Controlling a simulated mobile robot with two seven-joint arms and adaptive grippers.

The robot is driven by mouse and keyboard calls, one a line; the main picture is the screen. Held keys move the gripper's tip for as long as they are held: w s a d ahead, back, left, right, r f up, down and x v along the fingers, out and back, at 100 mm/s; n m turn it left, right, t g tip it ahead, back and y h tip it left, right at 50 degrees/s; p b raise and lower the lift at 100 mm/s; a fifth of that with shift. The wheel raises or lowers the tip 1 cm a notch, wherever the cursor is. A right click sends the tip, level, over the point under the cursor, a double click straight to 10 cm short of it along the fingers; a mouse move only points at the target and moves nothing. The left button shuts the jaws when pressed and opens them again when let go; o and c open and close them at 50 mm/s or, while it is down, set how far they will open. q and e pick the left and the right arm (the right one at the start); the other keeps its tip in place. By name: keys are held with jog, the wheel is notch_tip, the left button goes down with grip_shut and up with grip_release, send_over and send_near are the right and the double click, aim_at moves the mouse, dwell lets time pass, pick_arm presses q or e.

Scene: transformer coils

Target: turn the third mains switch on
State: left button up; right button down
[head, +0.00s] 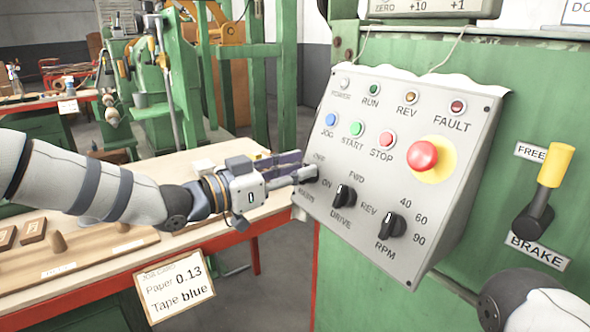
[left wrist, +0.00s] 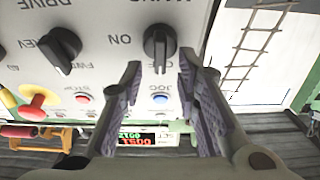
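The mains switch (head: 311,173) is a black rotary knob at the left end of the lower row on the grey control panel (head: 452,128). The gripper partly covers it in the head view. In the left wrist view, which shows the panel upside down, the mains knob (left wrist: 160,46) stands lengthwise, towards the partly hidden OFF label; ON is beside it. My left gripper (head: 300,172) is at the knob. Its two padded fingers (left wrist: 159,76) are apart, one to each side of the knob, with gaps visible. My right gripper is out of view.
The drive knob (head: 345,196) and RPM knob (head: 391,226) are close by on the right. A red mushroom button (head: 422,156) and small lamps and buttons sit above. A yellow-handled brake lever (head: 548,185) is farther right. A wooden bench (head: 100,262) is at left.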

pick_arm(q)
grip_shut()
jog(key=m+g, duration=0.2)
jog(key=m, duration=0.2)
jog(key=m+g+h, duration=0.1)
jog(key=m, duration=0.4)
jog(key=shift+s+d+f+g+b, duration=0.1)
jog(key=shift+s+g+b, duration=0.1)
jog(key=shift+g+b, duration=0.15)
jog(key=m+g, duration=0.1)
jog(key=m, duration=0.2)
jog(key=m+g, duration=0.1)
jog(key=m, duration=0.2)
jog(key=shift+s+f+m+g, duration=0.1)
jog(key=shift+s+m+g, duration=0.05)
jog(key=shift+m+g, duration=0.15)
jog(key=shift+f+m+g+y+p, duration=0.15)
jog(key=shift+m+g+y, duration=0.25)
jog(key=shift+m, duration=0.9)
jog(key=shift+m+g+y+p, duration=0.15)
jog(key=shift+m+y, duration=0.45)
jog(key=shift+m, duration=0.7)
